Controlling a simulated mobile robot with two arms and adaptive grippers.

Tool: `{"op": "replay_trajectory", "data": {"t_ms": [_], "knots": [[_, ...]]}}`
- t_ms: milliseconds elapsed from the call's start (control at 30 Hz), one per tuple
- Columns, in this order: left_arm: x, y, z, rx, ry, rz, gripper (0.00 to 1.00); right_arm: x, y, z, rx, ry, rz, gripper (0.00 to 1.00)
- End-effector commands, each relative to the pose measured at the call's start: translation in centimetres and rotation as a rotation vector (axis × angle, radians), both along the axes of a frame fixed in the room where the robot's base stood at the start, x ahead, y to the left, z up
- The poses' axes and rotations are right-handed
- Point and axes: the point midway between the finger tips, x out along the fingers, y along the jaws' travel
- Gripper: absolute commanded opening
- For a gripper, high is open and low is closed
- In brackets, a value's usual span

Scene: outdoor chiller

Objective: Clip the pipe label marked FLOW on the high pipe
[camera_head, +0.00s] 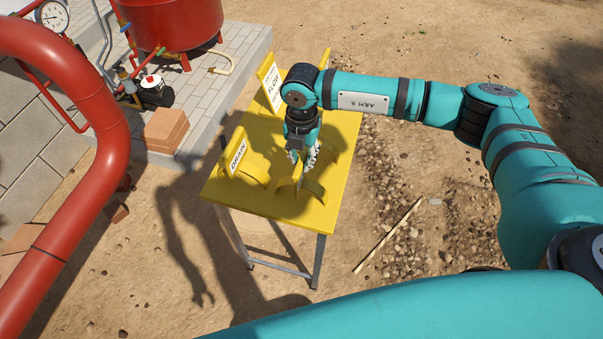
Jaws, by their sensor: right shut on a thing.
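The yellow label marked FLOW (271,84) stands upright at the back left of a yellow table (215,187), apart from my gripper. My right gripper (302,157) points down over the table, shut on a yellow label (298,178) seen nearly edge-on, its marking not readable. That label appears to be still at its place on the table. A yellow label marked DRAIN (237,154) stands at the front left. A thick red pipe (113,130) bends down the left side; I cannot tell whether it is the high pipe. My left gripper is not in view.
Another yellow label (325,58) shows edge-on at the back, partly behind my right arm. A red tank (175,22), a gauge (51,14) and a brick stack (165,130) stand on the left paving. A thin stick (388,235) lies on open dirt at right.

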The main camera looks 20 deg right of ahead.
Motion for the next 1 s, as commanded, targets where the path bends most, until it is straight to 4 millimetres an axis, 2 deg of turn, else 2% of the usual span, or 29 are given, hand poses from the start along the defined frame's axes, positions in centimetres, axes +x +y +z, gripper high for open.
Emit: {"op": "replay_trajectory", "data": {"t_ms": [167,800,1000], "knots": [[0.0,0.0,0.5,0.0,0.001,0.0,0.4,0.0,0.0,0.8,0.001,-0.001,0.0,0.0],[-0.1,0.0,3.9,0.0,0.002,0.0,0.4,0.0,0.0,6.9,0.001,-0.002,-0.001,0.0],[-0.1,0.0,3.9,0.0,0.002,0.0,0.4,0.0,0.0,7.0,0.0,0.0,0.0,0.0]]}}
